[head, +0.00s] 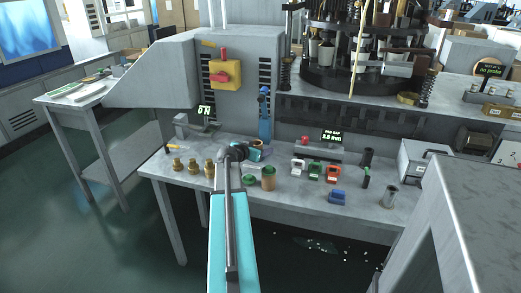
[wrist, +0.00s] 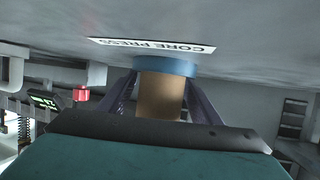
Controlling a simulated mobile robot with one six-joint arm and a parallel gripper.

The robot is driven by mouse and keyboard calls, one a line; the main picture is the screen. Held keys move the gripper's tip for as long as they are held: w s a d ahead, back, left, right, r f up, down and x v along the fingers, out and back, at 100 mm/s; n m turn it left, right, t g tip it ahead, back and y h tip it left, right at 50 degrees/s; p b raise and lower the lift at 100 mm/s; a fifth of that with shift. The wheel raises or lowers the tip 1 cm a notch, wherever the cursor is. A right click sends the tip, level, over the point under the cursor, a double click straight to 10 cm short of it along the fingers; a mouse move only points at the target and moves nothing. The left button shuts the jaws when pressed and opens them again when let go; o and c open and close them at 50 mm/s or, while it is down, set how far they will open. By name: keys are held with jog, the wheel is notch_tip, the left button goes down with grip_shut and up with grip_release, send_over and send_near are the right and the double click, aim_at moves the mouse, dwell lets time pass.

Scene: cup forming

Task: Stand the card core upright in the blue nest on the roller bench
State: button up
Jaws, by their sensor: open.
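In the wrist view, which looks upside down, the brown card core (wrist: 160,98) is a short cylinder between my gripper's fingers. Its far end meets the wider blue nest (wrist: 166,66), and it appears to stand upright in it. How deep it sits is hidden. My gripper (wrist: 163,88) is open, with one dark finger on each side of the core. In the head view my gripper (head: 246,153) is over the bench (head: 312,188) at the end of my teal arm, and it hides most of the core and nest.
A white CORE PRESS label (wrist: 152,46) lies beside the nest. Colored clamps (head: 315,171) and a blue block (head: 338,197) are farther right. A grey machine cabinet (head: 225,105) rises behind.

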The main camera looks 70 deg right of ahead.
jog(key=shift+r, duration=0.15)
jog(key=shift+v, duration=6)
jog(key=shift+r, duration=0.1)
